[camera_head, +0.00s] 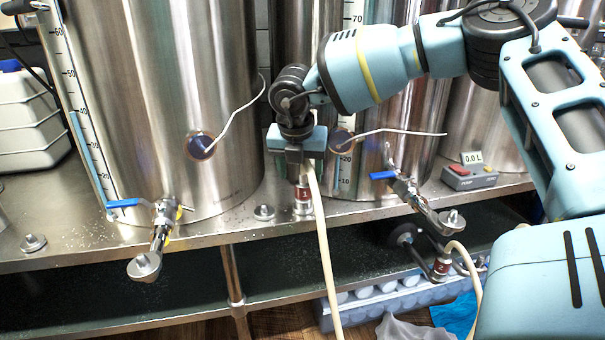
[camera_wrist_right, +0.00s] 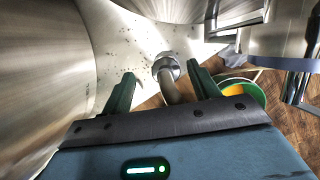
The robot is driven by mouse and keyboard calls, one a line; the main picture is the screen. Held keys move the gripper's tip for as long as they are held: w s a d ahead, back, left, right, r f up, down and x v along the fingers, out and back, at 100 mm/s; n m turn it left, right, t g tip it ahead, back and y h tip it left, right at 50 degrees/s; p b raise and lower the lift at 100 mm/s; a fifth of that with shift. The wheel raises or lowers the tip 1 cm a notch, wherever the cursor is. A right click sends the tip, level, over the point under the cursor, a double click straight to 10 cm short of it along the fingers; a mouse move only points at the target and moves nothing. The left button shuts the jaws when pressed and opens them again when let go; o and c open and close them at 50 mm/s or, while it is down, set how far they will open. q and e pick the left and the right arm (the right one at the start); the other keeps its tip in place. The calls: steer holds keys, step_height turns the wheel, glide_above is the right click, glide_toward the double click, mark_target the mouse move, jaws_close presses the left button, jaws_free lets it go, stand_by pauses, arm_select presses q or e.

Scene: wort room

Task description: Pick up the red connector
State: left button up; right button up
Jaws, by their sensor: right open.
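A red connector (camera_head: 302,196) with a white mark stands upright on the steel bench between two tanks. A pale hose (camera_head: 324,250) runs from its top and hangs over the bench's front edge. My right gripper (camera_head: 297,172) is right above it, pointing down, with its fingers open. In the wrist view a round metal fitting (camera_wrist_right: 166,66) with a hose (camera_wrist_right: 172,90) lies between and just beyond the spread fingertips (camera_wrist_right: 160,82). I cannot tell whether the fingers touch it. A second red connector (camera_head: 441,265) sits lower right with its own hose. My left gripper is not in view.
Steel tanks (camera_head: 160,90) stand close behind the gripper. Blue-handled valves (camera_head: 160,225) (camera_head: 410,188) jut over the bench edge on both sides. A small metal cap (camera_head: 264,212) lies just left of the connector. A grey-red meter (camera_head: 470,177) stands at right.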

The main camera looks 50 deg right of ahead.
mark_target(303, 183)
steer(key=x, duration=0.1)
steer(key=b+x, duration=0.1)
steer(key=x, duration=0.1)
steer(key=b+x, duration=0.1)
steer(key=shift+s+a+f, duration=0.1)
steer(key=shift+s+f, duration=0.15)
steer(key=shift+s, duration=0.15)
steer(key=shift+w+f+b, duration=0.1)
steer(key=shift+f+b, duration=0.25)
steer(key=shift+f, duration=0.1)
steer(key=shift+r, duration=0.1)
steer(key=shift+c, duration=0.2)
steer(key=c, duration=1.1)
steer(key=shift+r, duration=0.15)
